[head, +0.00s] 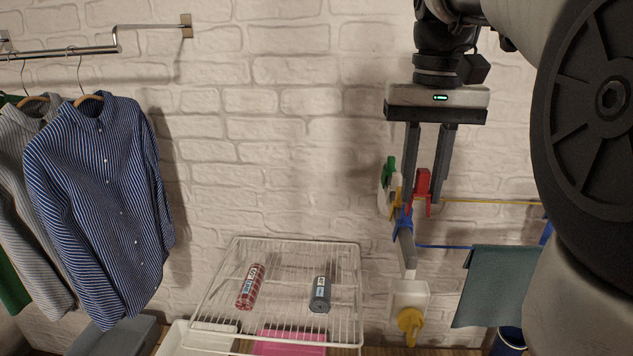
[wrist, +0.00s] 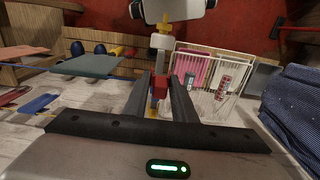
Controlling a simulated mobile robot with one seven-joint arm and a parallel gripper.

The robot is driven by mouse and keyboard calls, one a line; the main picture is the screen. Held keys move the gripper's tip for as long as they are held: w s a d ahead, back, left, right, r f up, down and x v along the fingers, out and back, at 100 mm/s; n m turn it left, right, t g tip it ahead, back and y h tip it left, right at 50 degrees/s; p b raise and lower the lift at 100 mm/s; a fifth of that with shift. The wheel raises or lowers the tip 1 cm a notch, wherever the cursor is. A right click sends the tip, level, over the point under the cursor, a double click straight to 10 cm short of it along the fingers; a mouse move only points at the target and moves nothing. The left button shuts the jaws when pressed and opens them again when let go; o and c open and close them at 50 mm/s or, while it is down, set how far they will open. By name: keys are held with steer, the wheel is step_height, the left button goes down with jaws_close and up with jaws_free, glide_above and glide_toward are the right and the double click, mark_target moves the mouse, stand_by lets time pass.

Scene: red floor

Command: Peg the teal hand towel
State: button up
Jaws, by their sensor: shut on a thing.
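The teal hand towel (head: 497,285) hangs over the blue line (head: 440,246) at the lower right of the head view, partly hidden behind my arm. It also shows at the left of the wrist view (wrist: 92,65). My gripper (head: 423,205) points down, left of the towel and above the blue line's level. It is shut on a red peg (head: 423,182), which also shows between the fingers in the wrist view (wrist: 160,91). Green (head: 389,170), yellow (head: 395,197) and blue (head: 403,222) pegs sit beside the left finger. I cannot tell whether the red peg touches them.
A yellow line (head: 490,201) runs above the blue one. A white bracket with a yellow knob (head: 409,320) is below my gripper. A white wire rack (head: 283,290) holds two cans. Shirts (head: 100,190) hang from a rail (head: 60,52) at the left. The middle wall is clear.

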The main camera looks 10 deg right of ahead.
mark_target(424, 170)
steer(key=shift+r+p, duration=2.1)
steer(key=shift+r, duration=0.45)
